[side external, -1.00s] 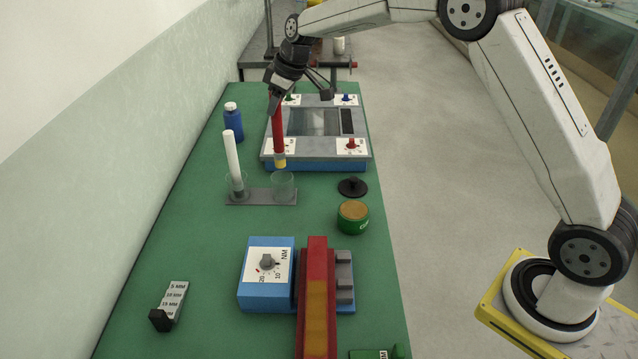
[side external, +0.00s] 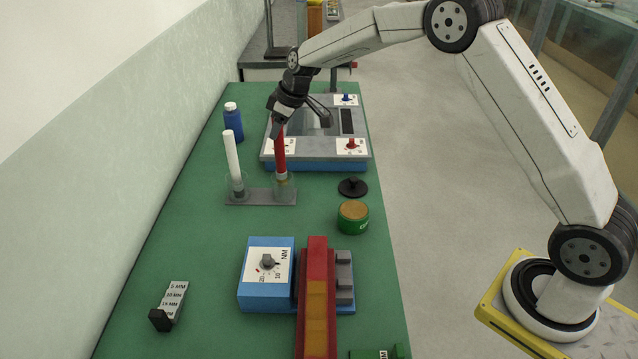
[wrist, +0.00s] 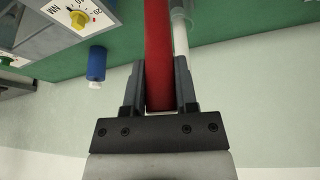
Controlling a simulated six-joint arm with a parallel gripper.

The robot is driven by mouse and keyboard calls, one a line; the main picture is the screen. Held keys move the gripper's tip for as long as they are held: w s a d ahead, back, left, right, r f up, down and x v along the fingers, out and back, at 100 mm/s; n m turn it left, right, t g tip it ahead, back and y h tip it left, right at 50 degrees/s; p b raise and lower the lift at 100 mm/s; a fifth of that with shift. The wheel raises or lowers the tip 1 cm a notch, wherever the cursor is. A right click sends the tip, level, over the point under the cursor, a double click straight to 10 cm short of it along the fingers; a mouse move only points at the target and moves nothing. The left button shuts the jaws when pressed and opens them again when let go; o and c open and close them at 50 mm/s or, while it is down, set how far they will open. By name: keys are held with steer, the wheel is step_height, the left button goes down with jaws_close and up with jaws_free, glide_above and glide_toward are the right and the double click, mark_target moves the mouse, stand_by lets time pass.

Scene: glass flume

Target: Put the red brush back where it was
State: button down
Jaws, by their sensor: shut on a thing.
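The red brush (side external: 281,152) hangs upright with its lower end inside the right clear cup (side external: 291,189) of the grey two-cup holder (side external: 260,197). I cannot tell whether its tip touches the cup's bottom. My gripper (side external: 279,122) is shut on the brush's upper end. In the wrist view the red handle (wrist: 158,60) runs between my two fingers. A white brush or rod (side external: 232,155) stands in the left cup (side external: 236,184), close beside the red one.
A blue bottle (side external: 233,122) stands behind to the left. A blue-grey instrument with knobs (side external: 351,146) lies just behind the holder. A black disc (side external: 353,187) and a green tin (side external: 353,217) are to the right. A blue dial box (side external: 266,272) is in front, with clear green mat between.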

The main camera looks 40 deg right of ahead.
steer(key=shift+f, duration=2)
steer(key=shift+c, duration=1.9)
jaws_free()
steer(key=v, duration=1.2)
steer(key=s+f+m+h, duration=0.1)
steer(key=s+f+m, duration=0.2)
steer(key=s, duration=1.1)
steer(key=s+a+f+m+g+h, duration=0.1)
steer(key=s+f+m, duration=0.2)
steer(key=s, duration=1.2)
step_height(320, 180, down, 3)
steer(key=shift+s+a+f, duration=0.25)
steer(key=shift+s+a, duration=0.05)
